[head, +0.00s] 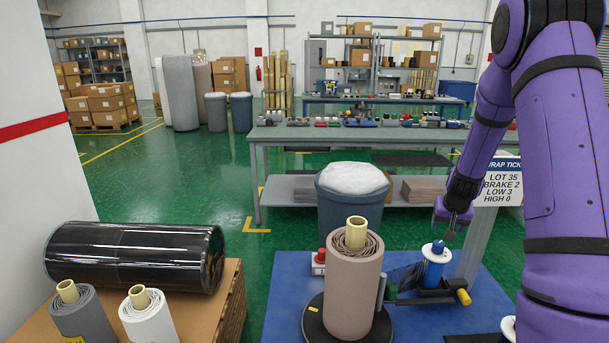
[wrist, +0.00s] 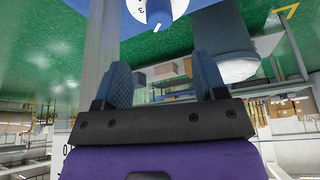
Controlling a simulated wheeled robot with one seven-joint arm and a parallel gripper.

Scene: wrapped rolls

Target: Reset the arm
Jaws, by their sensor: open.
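My purple arm (head: 560,150) comes down the right side of the head view. My gripper (head: 453,222) hangs above and slightly right of a blue spool with a white top and a blue knob (head: 437,247), apart from it. In the wrist view my gripper (wrist: 162,65) shows two blue-grey fingers spread apart with nothing between them. Beyond the fingertips, the blue knob (wrist: 158,12) sits on a white dial, cut off by the top edge; a numeral 3 is visible.
A brown wrapped roll (head: 345,290) stands upright on a dark turntable on the blue platform (head: 275,290). A sign (head: 499,185) reads brake 2, low 3, high 0. A black roll (head: 135,257) lies on cardboard behind grey and white rolls. A bin (head: 350,210) stands behind.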

